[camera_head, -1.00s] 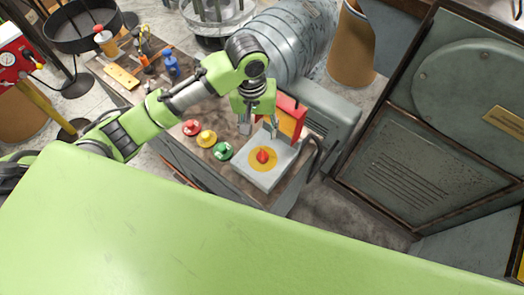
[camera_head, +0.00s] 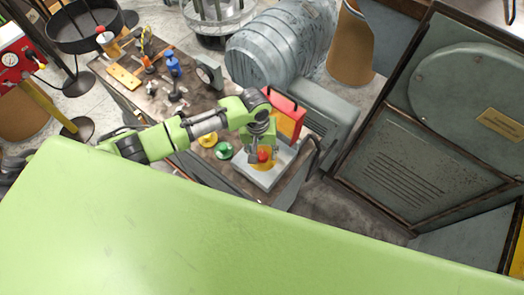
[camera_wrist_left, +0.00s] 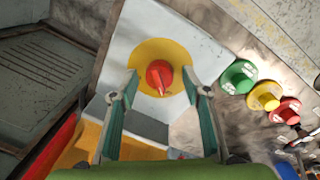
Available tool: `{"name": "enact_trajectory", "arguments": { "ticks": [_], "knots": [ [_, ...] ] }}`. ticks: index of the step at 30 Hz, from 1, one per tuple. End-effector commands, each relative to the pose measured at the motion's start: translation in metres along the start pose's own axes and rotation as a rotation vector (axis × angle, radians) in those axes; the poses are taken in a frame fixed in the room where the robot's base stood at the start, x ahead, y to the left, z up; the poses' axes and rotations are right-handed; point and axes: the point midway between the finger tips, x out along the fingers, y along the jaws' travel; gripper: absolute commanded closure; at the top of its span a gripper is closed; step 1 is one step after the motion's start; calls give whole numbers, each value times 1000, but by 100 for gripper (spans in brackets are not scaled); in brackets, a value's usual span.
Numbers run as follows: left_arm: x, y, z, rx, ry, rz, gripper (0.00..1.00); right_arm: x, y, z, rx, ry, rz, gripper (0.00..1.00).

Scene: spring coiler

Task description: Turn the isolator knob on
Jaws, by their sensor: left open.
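The isolator knob (camera_head: 264,155) is red and sits on a yellow disc on a pale grey box (camera_head: 262,182) at the bench's near end. In the left wrist view the knob (camera_wrist_left: 159,75) shows whole, with its pointed end toward the bottom of the picture. My left gripper (camera_head: 262,158) is over the box, its fingers at the knob. In the left wrist view the open fingers (camera_wrist_left: 160,88) stand on either side of the knob, with gaps between them and it. My right gripper is not in view.
Green (camera_head: 223,150) and yellow (camera_head: 207,138) buttons sit beside the box; a red one (camera_wrist_left: 287,110) shows in the wrist view. A red-and-yellow case (camera_head: 287,117) stands close behind the gripper. Tools lie farther back on the bench. A grey cabinet (camera_head: 400,180) stands right.

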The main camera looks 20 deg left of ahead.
Motion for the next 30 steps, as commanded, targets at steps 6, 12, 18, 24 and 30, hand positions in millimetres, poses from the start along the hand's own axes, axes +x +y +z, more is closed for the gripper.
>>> {"name": "enact_trajectory", "arguments": {
  "ticks": [6, 12, 18, 24, 30],
  "knots": [
    [1, 0, 0, 1, 0, 0, 56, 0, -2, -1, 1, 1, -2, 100],
    [1, 0, 0, 1, 0, 0, 95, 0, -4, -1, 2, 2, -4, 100],
    [1, 0, 0, 3, 0, -1, 95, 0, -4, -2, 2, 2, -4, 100],
    [0, 0, 0, 42, -3, -1, 95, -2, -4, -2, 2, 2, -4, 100],
    [0, 0, 0, 152, -12, -1, 95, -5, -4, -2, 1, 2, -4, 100]
  ]
}}
